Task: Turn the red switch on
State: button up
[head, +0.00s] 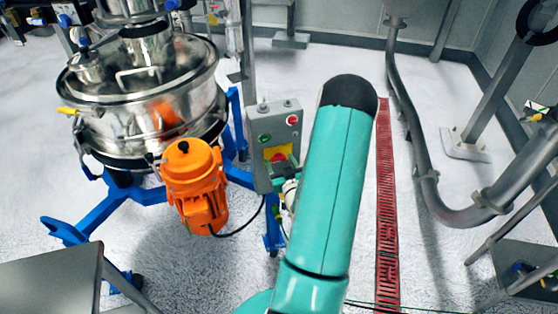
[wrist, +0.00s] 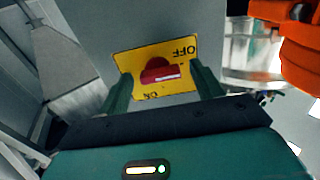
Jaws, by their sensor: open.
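The red switch (wrist: 160,71) is a rotary knob on a yellow plate (wrist: 128,62) in the wrist view. The plate is marked OFF and ON, and both words appear upside down. The knob lies nearly level with a pale mark toward its right end. My gripper (wrist: 161,84) is open, with one dark green finger on each side of the knob. I cannot tell whether the fingers touch it. In the head view the red switch (head: 279,157) shows low on the grey control box (head: 262,120), and my arm hides much of the gripper.
Green and red buttons sit above the switch on the box. An orange motor (head: 199,190) and a steel sifter (head: 145,95) on a blue frame stand left of it. A red floor grate (head: 386,200) and a grey pipe (head: 415,150) lie to the right.

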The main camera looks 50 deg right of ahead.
dwell(0.3)
jog(key=c, duration=1)
jog(key=shift+m, duration=0.3)
jog(key=m, duration=0.3)
jog(key=shift+r+m, duration=0.1)
jog(key=shift+m, duration=0.2)
jog(key=m, duration=0.4)
jog(key=shift+m, duration=0.3)
jog(key=m, duration=0.4)
jog(key=shift+d+r+m, duration=0.1)
jog(key=shift+m, duration=2.4)
